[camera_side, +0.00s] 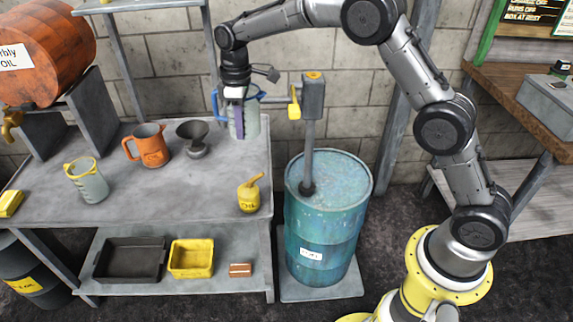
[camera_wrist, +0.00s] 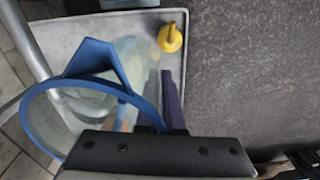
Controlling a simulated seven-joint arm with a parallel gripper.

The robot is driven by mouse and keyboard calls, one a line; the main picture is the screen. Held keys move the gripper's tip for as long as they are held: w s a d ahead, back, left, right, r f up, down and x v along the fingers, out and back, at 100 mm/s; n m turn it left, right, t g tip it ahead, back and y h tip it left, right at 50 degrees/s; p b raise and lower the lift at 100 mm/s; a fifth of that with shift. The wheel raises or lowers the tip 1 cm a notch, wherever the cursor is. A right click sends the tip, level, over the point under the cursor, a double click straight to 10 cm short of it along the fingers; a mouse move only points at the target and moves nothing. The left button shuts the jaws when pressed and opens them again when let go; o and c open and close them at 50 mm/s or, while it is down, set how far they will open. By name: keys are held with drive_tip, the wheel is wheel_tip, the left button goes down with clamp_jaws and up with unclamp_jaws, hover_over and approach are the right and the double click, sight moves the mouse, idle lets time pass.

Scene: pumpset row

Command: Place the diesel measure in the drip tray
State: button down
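The diesel measure appears to be the clear jug (camera_side: 250,122) with a blue rim and spout, at the back right of the grey bench. The wrist view shows its blue rim (camera_wrist: 33,98) close up. My gripper (camera_side: 236,93) is at its top and seems shut on its dark purple-blue upright handle (camera_wrist: 173,100); the fingertips are mostly hidden. The jug looks upright. I cannot tell whether its base touches the bench. The drip tray appears to be the shallow black tray (camera_side: 130,276) on the lower shelf at left; it looks empty.
On the bench are a yellow-rimmed jug (camera_side: 90,184), an orange jug (camera_side: 152,149), a dark funnel (camera_side: 194,140) and a yellow oil can (camera_side: 249,196). A yellow bin (camera_side: 191,259) sits beside the black tray. A teal drum (camera_side: 325,225) with a pump (camera_side: 312,97) stands right of the bench.

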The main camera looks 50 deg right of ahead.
sight(252, 85)
drive_tip(key=d+r+m, duration=0.1)
drive_tip(key=d+m, duration=0.1)
drive_tip(key=d+r+m, duration=0.1)
drive_tip(key=d+m, duration=0.1)
drive_tip(key=m, duration=0.1)
drive_tip(key=w+d+r+m, duration=0.1)
drive_tip(key=d+m, duration=0.1)
drive_tip(key=shift+d+r, duration=0.15)
drive_tip(key=shift+r, duration=0.2)
drive_tip(key=shift+r, duration=0.1)
drive_tip(key=r, duration=0.4)
drive_tip(key=shift+s+a+r, duration=0.1)
drive_tip(key=shift+a+r, duration=0.25)
drive_tip(key=shift+r, duration=0.05)
drive_tip(key=s+a+n, duration=0.3)
drive_tip(key=a+n, duration=0.3)
drive_tip(key=n, duration=0.3)
drive_tip(key=s+a+n, duration=0.3)
drive_tip(key=a+n, duration=0.2)
drive_tip(key=n, duration=0.5)
wheel_tip(252, 85, down, 17)
drive_tip(key=shift+w+f, duration=0.2)
drive_tip(key=shift+w, duration=0.1)
